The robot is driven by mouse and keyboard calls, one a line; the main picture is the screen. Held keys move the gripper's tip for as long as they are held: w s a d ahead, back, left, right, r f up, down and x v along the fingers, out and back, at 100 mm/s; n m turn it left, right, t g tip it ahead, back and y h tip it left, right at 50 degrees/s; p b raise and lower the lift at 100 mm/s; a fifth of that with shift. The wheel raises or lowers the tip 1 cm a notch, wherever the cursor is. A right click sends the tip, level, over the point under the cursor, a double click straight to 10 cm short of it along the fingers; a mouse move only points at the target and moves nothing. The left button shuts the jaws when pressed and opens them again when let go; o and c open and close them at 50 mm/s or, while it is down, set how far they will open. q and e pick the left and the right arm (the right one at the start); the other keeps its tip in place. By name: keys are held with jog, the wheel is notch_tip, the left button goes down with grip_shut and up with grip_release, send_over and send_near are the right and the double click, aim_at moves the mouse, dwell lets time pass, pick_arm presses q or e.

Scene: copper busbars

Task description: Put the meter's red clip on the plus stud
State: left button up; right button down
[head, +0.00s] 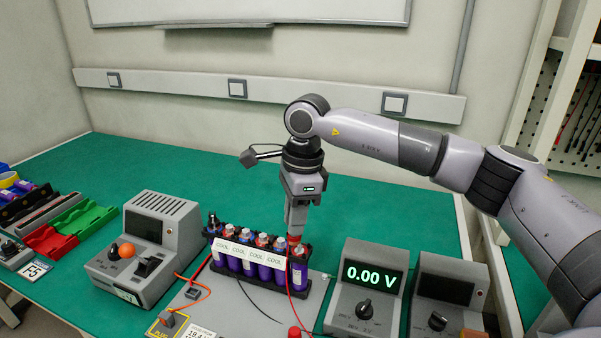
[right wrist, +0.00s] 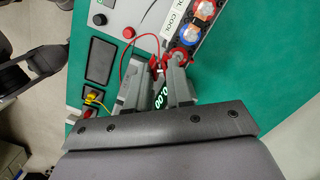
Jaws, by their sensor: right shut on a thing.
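My right gripper (head: 297,236) points down at the right end of the battery pack (head: 262,283). It is shut on the meter's red clip, shown in red between the fingers in the right wrist view (right wrist: 158,66). A thin red lead (head: 290,290) runs down from it. The meter (head: 365,285) stands right of the pack and reads 0.00 V. Red parts (right wrist: 178,57) show at the pack's end beside the fingertips. The plus stud is not clearly visible, and I cannot tell whether the clip touches it. My left gripper is out of view.
A grey device with an orange knob (head: 148,245) stands left of the pack. Another grey device (head: 445,292) stands right of the meter. Red and green trays (head: 85,218) lie at far left. The green bench (head: 180,160) is clear behind the pack.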

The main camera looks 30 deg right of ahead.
notch_tip(320, 180, up, 3)
jog(key=w+d+m+p, duration=0.2)
jog(key=m+p, duration=0.2)
jog(key=m, duration=0.3)
jog(key=shift+t, duration=0.3)
notch_tip(320, 180, down, 5)
jog(key=b, duration=0.2)
jog(key=shift+d+b, duration=0.15)
jog(key=shift+b, duration=0.2)
jog(key=shift+r, duration=0.15)
jog(key=shift+f+b, duration=1.05)
jog(key=shift+f, duration=0.7)
jog(key=shift+f, duration=0.2)
